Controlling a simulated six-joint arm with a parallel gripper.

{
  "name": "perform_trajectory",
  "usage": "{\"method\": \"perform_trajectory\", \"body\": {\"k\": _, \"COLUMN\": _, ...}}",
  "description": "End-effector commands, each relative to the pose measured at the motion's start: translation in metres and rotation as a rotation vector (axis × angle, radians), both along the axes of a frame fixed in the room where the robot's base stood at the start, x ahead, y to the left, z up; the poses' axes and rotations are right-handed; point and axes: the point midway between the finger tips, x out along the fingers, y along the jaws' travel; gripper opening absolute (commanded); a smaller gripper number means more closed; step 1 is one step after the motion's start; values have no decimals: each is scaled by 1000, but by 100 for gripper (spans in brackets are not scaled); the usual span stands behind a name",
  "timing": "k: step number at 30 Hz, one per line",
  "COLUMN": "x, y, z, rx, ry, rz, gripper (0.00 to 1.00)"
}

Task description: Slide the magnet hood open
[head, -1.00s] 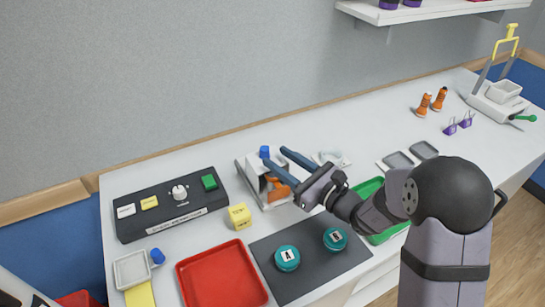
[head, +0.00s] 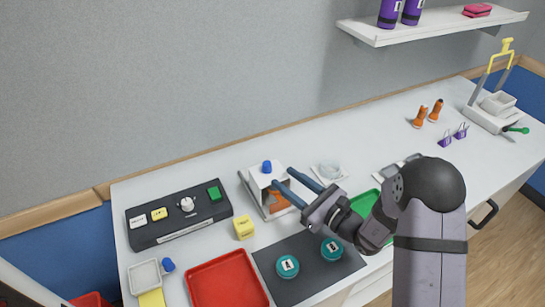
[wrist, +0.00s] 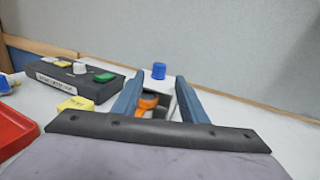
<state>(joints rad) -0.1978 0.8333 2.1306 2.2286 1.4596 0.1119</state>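The magnet hood (head: 264,178) is a small white box with a blue knob (head: 267,167) on top, standing on rails near the back of the table. An orange thing (head: 277,200) shows under its open front. My gripper (head: 283,178) is open, its two blue fingers pointing at the hood from the front right. In the wrist view the hood (wrist: 161,88) and its knob (wrist: 158,71) show between the spread fingers, with the orange part (wrist: 147,104) below. The fingers partly cover the hood's front; whether they touch it I cannot tell.
A black control panel (head: 160,229) with a green button lies left of the hood, and a yellow cube (head: 243,228) is in front of it. A red tray (head: 228,284) and a dark mat (head: 300,247) with two teal discs are nearer. A clear dish (head: 329,171) stands to the right.

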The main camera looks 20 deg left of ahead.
Motion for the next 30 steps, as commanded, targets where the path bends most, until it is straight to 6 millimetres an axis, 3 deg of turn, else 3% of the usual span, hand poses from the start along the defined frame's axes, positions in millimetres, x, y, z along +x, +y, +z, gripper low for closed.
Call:
{"method": "perform_trajectory", "body": {"k": 14, "x": -3, "y": -1, "z": -2, "rx": 2, "ry": -1, "rz": -2, "gripper": 39}}
{"method": "perform_trajectory", "body": {"k": 30, "x": 24, "y": 53, "z": -1, "rx": 1, "ry": 0, "rz": -2, "gripper": 39}}
